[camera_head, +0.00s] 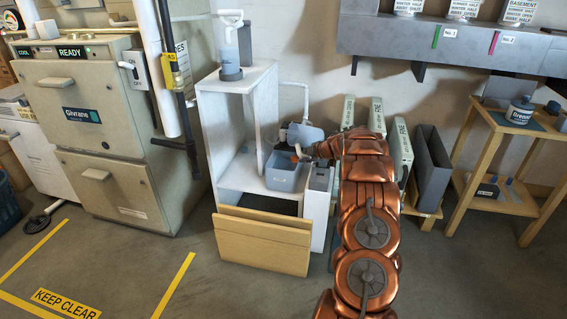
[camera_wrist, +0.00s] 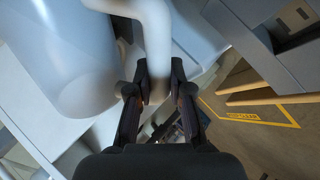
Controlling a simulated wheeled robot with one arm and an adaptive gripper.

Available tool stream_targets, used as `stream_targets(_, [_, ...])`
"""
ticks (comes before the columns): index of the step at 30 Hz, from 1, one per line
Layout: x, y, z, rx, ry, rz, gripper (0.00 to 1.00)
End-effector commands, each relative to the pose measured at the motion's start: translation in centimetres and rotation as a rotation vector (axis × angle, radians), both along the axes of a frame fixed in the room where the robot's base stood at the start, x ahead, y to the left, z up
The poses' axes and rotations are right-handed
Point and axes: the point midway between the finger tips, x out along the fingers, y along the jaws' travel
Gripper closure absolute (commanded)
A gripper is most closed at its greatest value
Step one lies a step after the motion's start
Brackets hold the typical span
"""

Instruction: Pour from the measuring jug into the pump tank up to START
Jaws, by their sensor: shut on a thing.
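The measuring jug (camera_head: 305,133) is a pale blue-grey vessel above the tank, and it appears tilted in the head view. In the wrist view the jug (camera_wrist: 75,60) fills the upper left, with its white handle (camera_wrist: 156,35) running down between my fingers. My gripper (camera_wrist: 158,80) is shut on that handle; in the head view my gripper (camera_head: 302,153) is small and partly hidden by my arm. The pump tank (camera_head: 286,181) appears to be the open blue-grey box on the white stand, just below the jug. Its liquid level, any stream and the START mark cannot be made out.
The white stand (camera_head: 232,181) carries a clear bottle in a dark base (camera_head: 231,62) on top. A beige furnace (camera_head: 95,125) stands left.

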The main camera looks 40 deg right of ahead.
Motion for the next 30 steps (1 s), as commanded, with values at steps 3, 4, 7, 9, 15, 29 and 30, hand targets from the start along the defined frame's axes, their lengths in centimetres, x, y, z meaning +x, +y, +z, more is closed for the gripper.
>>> stream_targets(3, [-0.05, -0.10, -0.08, -0.008, 0.001, -0.002, 1.00])
stream_targets(4, [-0.07, -0.11, -0.10, -0.010, 0.001, -0.002, 1.00])
stream_targets(7, [-0.10, -0.17, -0.14, -0.016, 0.002, -0.002, 1.00])
stream_targets(9, [-0.14, -0.19, -0.17, -0.019, 0.003, -0.003, 1.00])
stream_targets(15, [-0.21, -0.26, -0.26, -0.031, 0.006, -0.005, 1.00])
stream_targets(29, [-0.23, -0.18, -0.38, -0.072, 0.018, -0.007, 1.00])
stream_targets(30, [-0.22, -0.14, -0.39, -0.074, 0.019, -0.007, 1.00])
